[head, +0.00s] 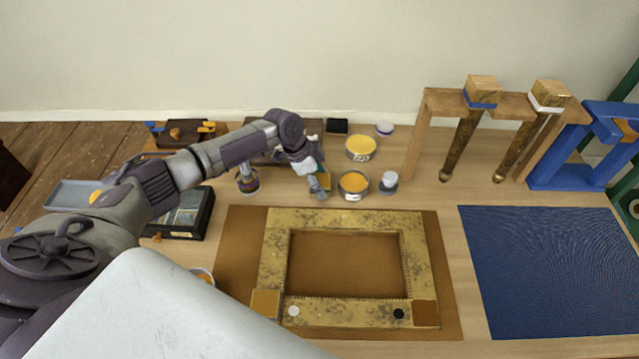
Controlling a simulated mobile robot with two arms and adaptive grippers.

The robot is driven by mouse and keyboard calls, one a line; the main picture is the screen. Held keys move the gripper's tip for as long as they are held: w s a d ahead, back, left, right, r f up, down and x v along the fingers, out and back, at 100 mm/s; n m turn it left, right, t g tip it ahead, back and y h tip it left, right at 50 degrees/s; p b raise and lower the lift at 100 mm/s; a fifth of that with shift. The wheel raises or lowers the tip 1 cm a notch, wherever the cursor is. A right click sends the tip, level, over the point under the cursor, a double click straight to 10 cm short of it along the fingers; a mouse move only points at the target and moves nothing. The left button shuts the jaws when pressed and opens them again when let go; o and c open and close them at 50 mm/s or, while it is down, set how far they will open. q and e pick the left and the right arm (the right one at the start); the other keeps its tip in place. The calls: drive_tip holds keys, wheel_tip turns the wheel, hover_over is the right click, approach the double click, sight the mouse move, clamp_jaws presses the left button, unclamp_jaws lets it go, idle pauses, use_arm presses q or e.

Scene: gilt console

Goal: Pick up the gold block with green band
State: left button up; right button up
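My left arm reaches in from the left, and its gripper (318,187) points down at the middle of the bench. A small gold block (325,180) with a bit of green showing is right at the gripper, partly hidden behind its fingers. The fingers are small and overlap the block, so I cannot tell whether they are closed on it or beside it. My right gripper is not in view.
Yellow-filled tins (353,184) stand close right of the gripper. In front lies a gilt frame (345,221) on a brown mat (447,290). A wooden rack (415,135) holds two tapered legs. A blue mat (550,270) lies clear at right.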

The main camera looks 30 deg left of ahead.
use_arm(q)
drive_tip(key=c, duration=0.8)
drive_tip(key=shift+r, duration=0.15)
